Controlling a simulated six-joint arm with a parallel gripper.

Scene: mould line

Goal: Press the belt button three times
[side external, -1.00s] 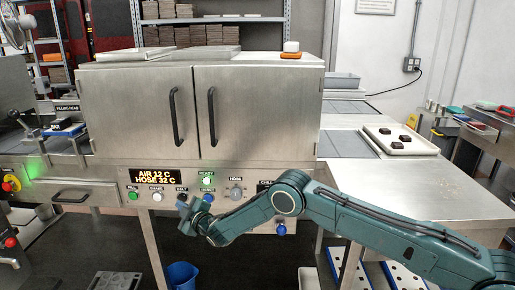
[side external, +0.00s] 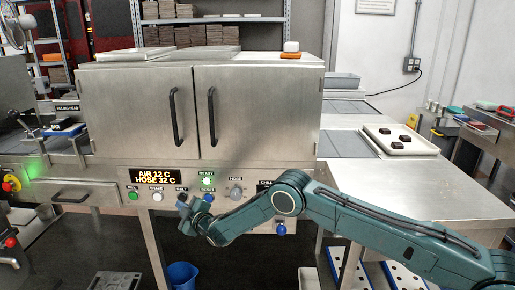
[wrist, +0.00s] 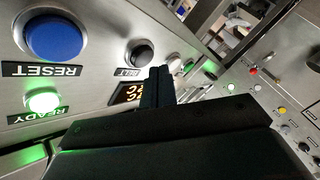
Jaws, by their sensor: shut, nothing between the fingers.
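The belt button (wrist: 140,53) shows in the wrist view as a dark round cap in a metal ring, with an upside-down BELT label (wrist: 131,72) beside it. In the side external view my gripper hides this button, and only the BELT label (side external: 181,190) shows above. My gripper (wrist: 158,73) is shut and empty, its fingertips close beside the button and label in the wrist view. In the side external view my gripper (side external: 183,203) is at the panel front. I cannot tell whether it touches the button.
A blue RESET button (wrist: 53,37) and a lit green READY lamp (wrist: 43,100) lie close by. A display (side external: 155,177) reads AIR 12 C, HOSE 32 C. Green (side external: 132,196) and white (side external: 157,197) buttons sit left of my gripper, a hose knob (side external: 236,194) right.

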